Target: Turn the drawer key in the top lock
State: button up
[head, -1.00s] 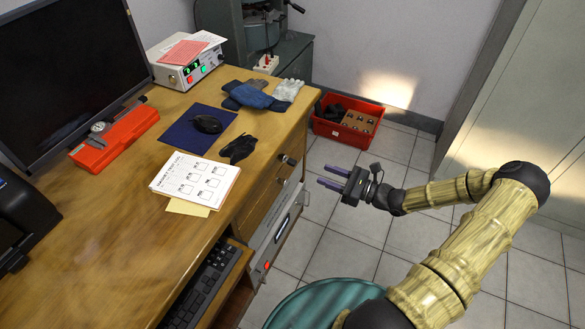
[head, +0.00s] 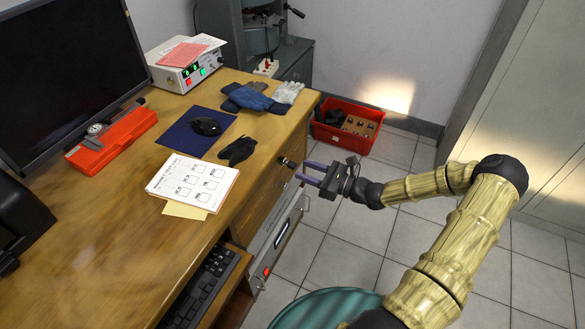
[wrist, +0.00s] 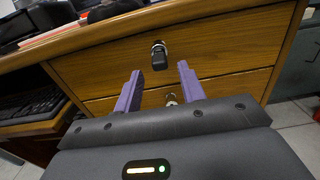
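The drawer key (wrist: 159,55) shows as a black key head in the top lock on the upper wooden drawer front (wrist: 210,50) in the wrist view. In the head view the key (head: 289,162) is a small dark shape at the desk's right side. A second lock (wrist: 171,99) on the lower drawer shows between my fingers, without a visible key head. My gripper (head: 309,173) is open and empty. In the wrist view its two purple fingers (wrist: 158,80) are spread apart, pointing at the drawers, below the key and not touching it.
The wooden desk (head: 110,240) holds a monitor, an orange case (head: 112,138), a notepad (head: 193,183) and gloves. A red crate (head: 347,128) stands on the floor beyond my gripper. A teal round seat (head: 325,308) is below my arm. The tiled floor at right is clear.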

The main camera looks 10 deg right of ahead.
aim_at(288, 163)
jog(key=shift+w+a+r+p, duration=0.15)
jog(key=shift+w+a+p, duration=0.2)
jog(key=shift+a+p, duration=0.2)
jog(key=shift+p+x, duration=0.35)
jog(key=shift+x, duration=0.55)
jog(key=shift+d, duration=0.1)
jog(key=shift+c, duration=0.6)
jog(key=c, duration=0.7)
